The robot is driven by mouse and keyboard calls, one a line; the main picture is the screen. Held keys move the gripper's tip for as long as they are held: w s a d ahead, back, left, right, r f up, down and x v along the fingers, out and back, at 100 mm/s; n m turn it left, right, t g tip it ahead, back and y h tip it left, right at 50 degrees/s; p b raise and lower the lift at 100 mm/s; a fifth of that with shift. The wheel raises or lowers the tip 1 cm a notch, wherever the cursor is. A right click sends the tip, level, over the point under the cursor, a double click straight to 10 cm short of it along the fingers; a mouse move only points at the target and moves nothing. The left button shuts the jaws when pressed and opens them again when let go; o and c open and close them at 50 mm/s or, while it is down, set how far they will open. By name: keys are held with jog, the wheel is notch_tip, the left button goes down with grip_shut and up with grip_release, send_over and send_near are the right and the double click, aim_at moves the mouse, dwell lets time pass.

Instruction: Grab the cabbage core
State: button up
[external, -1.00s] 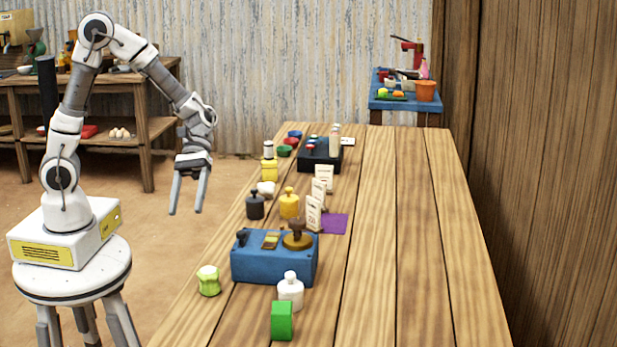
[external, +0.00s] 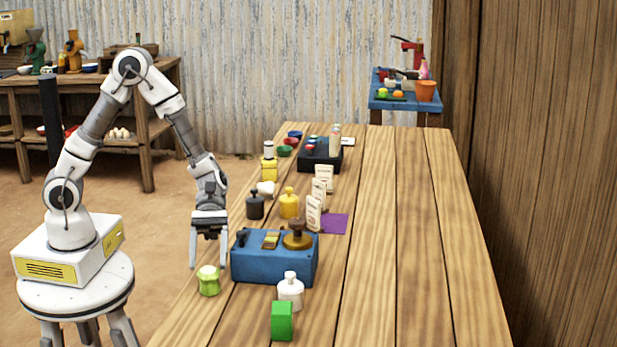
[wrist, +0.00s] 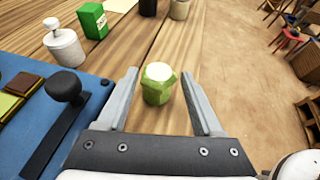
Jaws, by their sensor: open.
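The cabbage core (external: 208,281) is a small light-green piece with a pale top. It stands upright on the wooden table near its left edge, beside the blue box. In the wrist view the cabbage core (wrist: 158,84) shows ahead of and between the two fingers. My gripper (external: 208,266) is open and empty, pointing down just above and behind the core in the external view. In the wrist view my gripper (wrist: 163,85) has its fingers spread wide, with no contact visible.
A blue box (external: 273,270) with a black knob and a brown-knobbed disc stands close to the right. A white weight (external: 290,292) and a green box (external: 282,321) stand nearer the front. Black (external: 255,207) and yellow weights (external: 289,204) stand behind. Bare planks lie to the right.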

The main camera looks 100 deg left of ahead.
aim_at(208, 280)
jog(key=shift+f+b+x, duration=0.1)
jog(key=shift+b+x, duration=0.45)
jog(key=shift+x, duration=1.05)
jog(key=shift+f+b+x, duration=0.15)
jog(key=shift+b+x, duration=0.35)
jog(key=shift+x, duration=1.05)
jog(key=shift+a+r, duration=0.1)
grip_shut()
